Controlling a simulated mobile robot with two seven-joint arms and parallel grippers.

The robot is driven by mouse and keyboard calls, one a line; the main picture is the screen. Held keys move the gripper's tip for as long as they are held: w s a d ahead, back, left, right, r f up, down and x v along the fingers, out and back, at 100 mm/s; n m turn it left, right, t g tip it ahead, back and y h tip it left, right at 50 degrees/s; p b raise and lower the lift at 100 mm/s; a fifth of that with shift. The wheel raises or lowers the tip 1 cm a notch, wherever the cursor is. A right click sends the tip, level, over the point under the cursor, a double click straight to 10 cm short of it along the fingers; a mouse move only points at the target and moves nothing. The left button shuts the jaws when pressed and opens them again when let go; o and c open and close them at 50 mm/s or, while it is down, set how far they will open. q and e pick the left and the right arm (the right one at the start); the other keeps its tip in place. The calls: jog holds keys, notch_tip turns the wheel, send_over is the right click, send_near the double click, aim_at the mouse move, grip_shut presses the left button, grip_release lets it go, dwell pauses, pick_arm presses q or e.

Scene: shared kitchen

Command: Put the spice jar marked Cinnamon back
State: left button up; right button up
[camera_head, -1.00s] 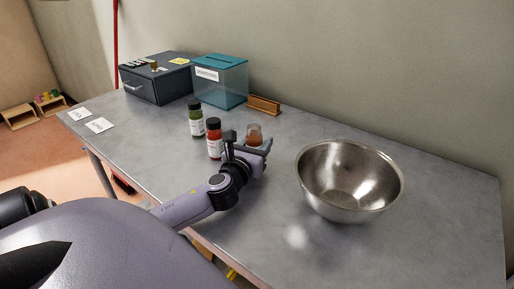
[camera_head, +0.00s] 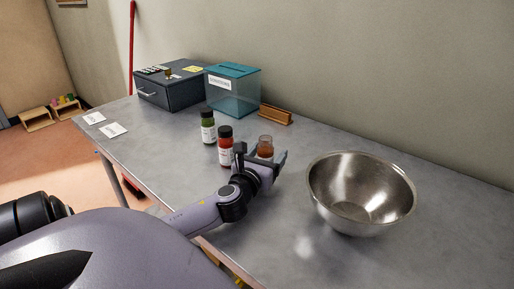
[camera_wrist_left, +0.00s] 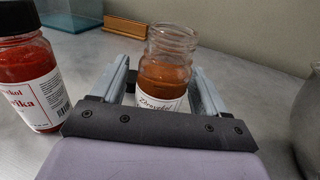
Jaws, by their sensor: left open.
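A lidless glass spice jar (camera_head: 265,148) with orange-brown powder stands upright on the grey table. In the left wrist view this jar (camera_wrist_left: 166,70) is between the fingers of my left gripper (camera_wrist_left: 160,85), with a gap showing at its left side. Its label is partly hidden by the gripper, and I cannot read the word Cinnamon on it. In the head view my left gripper (camera_head: 266,158) is open around the jar's near side. A red spice jar (camera_head: 225,147) with a black lid stands just left of it; its label (camera_wrist_left: 38,100) ends in "rika". My right gripper is out of view.
A green jar (camera_head: 207,127) stands behind the red one. A steel bowl (camera_head: 360,215) is to the right. A wooden holder (camera_head: 276,115), a teal clear-sided box (camera_head: 234,92) and a dark drawer box (camera_head: 172,92) stand along the back. Two white cards (camera_head: 113,130) lie at the left.

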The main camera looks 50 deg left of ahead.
pick_arm(q)
jog(key=v, duration=1.1)
jog(key=shift+s+d, duration=0.15)
jog(key=shift+s, duration=0.05)
